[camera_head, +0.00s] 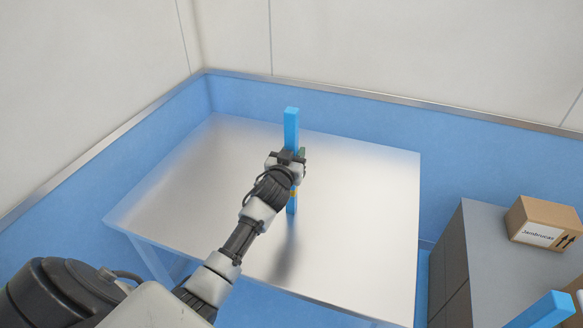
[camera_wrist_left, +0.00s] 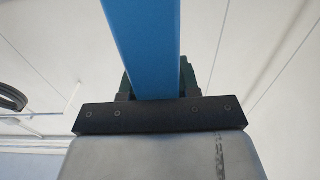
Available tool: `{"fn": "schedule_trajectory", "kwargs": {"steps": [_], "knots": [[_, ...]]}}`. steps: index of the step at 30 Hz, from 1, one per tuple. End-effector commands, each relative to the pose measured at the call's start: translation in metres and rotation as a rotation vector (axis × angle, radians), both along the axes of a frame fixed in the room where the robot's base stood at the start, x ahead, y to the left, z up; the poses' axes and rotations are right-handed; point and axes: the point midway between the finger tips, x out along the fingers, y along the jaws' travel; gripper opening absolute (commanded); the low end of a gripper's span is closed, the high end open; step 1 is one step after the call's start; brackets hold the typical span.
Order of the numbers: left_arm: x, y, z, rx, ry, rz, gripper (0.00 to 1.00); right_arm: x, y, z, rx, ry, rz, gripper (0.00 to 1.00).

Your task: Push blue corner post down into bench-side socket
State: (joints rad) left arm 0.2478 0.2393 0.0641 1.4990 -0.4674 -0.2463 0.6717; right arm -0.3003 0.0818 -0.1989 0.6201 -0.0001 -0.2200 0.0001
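The blue corner post (camera_head: 291,128) stands upright over the metal bench, its top rising above my left gripper (camera_head: 291,157) and its lower end showing below the hand. My left gripper is shut around the post near its middle. In the left wrist view the post (camera_wrist_left: 148,45) runs up from between the dark fingers. A small yellow band shows low on the post. Whether the post's foot touches the bench cannot be told. I cannot make out a socket; the arm hides part of the bench. My right gripper is not in view.
The metal bench (camera_head: 370,200) is otherwise bare, with blue-lined walls behind it. At the right stand a grey cabinet (camera_head: 490,250) and a cardboard box (camera_head: 545,222) on it. Another blue bar (camera_head: 545,312) shows at the bottom right corner.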

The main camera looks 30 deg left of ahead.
Motion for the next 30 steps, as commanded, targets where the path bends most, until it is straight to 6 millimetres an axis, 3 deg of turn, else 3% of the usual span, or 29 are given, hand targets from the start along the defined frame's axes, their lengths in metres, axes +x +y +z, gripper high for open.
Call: {"fn": "schedule_trajectory", "kwargs": {"steps": [1, 4, 14, 22, 30], "knots": [[0.0, 0.0, 0.0, 0.0, 0.0, 0.0, 0.17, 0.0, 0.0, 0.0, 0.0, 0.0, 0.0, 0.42], [0.0, 0.0, 0.001, 0.0, -0.001, 0.0, 0.04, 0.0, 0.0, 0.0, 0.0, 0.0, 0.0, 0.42], [0.0, 0.0, 0.005, 0.0, -0.002, 0.0, 0.04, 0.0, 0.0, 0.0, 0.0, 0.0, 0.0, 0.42], [0.0, 0.0, 0.045, 0.005, -0.006, -0.002, 0.04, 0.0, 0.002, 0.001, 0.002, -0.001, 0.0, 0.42], [0.036, -0.053, 0.077, -0.003, -0.007, -0.003, 0.04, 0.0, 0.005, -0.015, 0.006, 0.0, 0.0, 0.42]]}}
